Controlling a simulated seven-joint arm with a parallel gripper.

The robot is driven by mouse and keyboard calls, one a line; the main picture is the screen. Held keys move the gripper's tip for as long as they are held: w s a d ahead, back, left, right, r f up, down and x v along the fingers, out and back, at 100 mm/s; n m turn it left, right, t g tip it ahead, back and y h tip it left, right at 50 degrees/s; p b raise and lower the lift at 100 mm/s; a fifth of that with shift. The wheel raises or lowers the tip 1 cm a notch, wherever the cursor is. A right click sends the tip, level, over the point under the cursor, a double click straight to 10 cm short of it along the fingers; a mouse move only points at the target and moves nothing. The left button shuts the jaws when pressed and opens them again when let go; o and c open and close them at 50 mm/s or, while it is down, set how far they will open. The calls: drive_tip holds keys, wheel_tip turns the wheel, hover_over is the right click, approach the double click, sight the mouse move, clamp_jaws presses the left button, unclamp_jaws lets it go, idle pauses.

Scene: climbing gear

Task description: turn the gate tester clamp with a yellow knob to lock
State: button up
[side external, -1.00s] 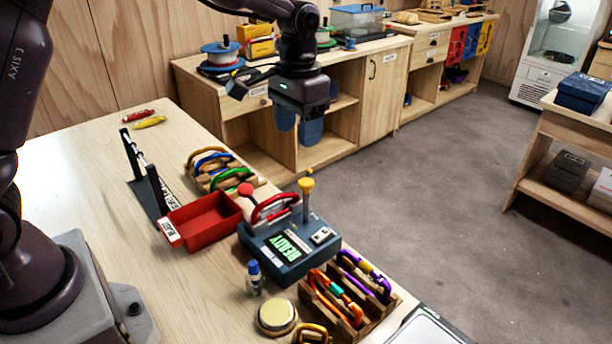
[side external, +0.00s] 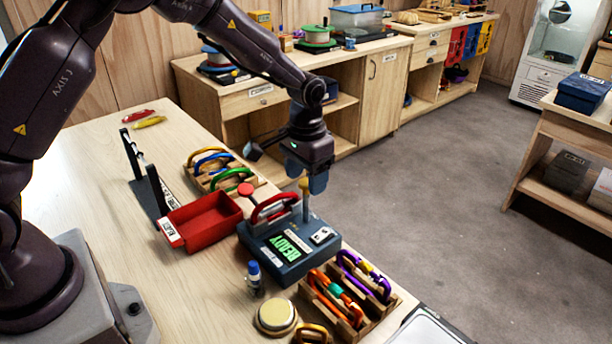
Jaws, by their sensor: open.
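The gate tester (side external: 290,243) is a blue-grey box on the bench with a green READY screen (side external: 289,245). A red carabiner (side external: 272,206) sits on top of it. Its clamp has a yellow knob (side external: 304,184) on an upright post at the right; a red ball knob (side external: 245,190) stands at the left. My gripper (side external: 307,181) points down right at the yellow knob, with its blue-grey fingers open. One finger is to the left and one to the right; I cannot tell whether they touch the knob.
A red tray (side external: 203,220) lies left of the tester, with a rack of carabiners (side external: 217,172) behind it. A second carabiner rack (side external: 345,295), a small blue-capped bottle (side external: 254,279) and a round brass-coloured disc (side external: 275,315) are in front.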

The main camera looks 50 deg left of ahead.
drive_tip(key=shift+f, duration=0.2)
clamp_jaws()
